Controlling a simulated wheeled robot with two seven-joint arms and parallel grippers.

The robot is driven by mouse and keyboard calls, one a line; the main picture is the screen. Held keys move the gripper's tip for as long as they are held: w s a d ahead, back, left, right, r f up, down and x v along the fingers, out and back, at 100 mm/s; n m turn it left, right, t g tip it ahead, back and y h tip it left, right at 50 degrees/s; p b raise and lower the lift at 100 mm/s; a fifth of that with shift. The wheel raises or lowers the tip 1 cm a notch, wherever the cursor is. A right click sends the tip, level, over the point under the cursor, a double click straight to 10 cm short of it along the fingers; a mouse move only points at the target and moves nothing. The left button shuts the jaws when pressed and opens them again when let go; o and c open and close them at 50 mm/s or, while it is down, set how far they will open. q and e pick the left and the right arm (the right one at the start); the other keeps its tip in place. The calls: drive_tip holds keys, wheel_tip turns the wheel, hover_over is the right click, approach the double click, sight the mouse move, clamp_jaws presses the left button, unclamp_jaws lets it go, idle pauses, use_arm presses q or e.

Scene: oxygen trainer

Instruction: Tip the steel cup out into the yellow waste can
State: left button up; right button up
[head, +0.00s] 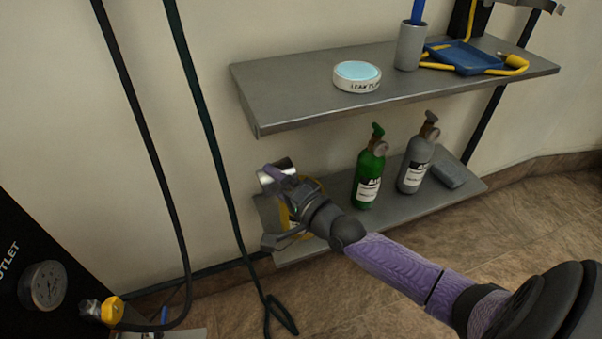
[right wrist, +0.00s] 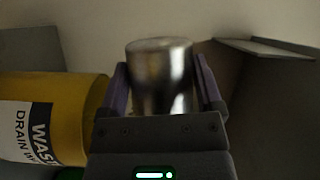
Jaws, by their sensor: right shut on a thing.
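My right gripper (head: 281,181) is shut on the shiny steel cup (head: 270,174). The cup is held above the left end of the lower shelf, tilted well over onto its side. In the right wrist view the cup (right wrist: 160,75) sits between the two purple fingers (right wrist: 161,92). I cannot tell whether anything is in it or comes out. The yellow waste can (head: 284,217) stands on the lower shelf, largely hidden behind my gripper. In the right wrist view the can (right wrist: 75,110) is close at the left, its label turned sideways. My left gripper is not in view.
A green bottle (head: 369,175) and a grey bottle (head: 416,160) stand right of the can on the lower shelf (head: 385,212). The upper shelf (head: 300,98) overhangs behind, with a round white tub (head: 357,80) and a grey holder (head: 409,47). Dark hoses hang at left.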

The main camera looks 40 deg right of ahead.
drive_tip(key=shift+d+m, duration=0.1)
drive_tip(key=shift+m, duration=0.2)
drive_tip(key=shift+d+r+m+b, duration=0.1)
drive_tip(key=shift+r+m+b, duration=0.05)
drive_tip(key=shift+m+b, duration=0.3)
drive_tip(key=shift+r+t, duration=0.15)
drive_tip(key=shift+t, duration=0.15)
drive_tip(key=shift+m+b, duration=0.35)
drive_tip(key=shift+m, duration=0.1)
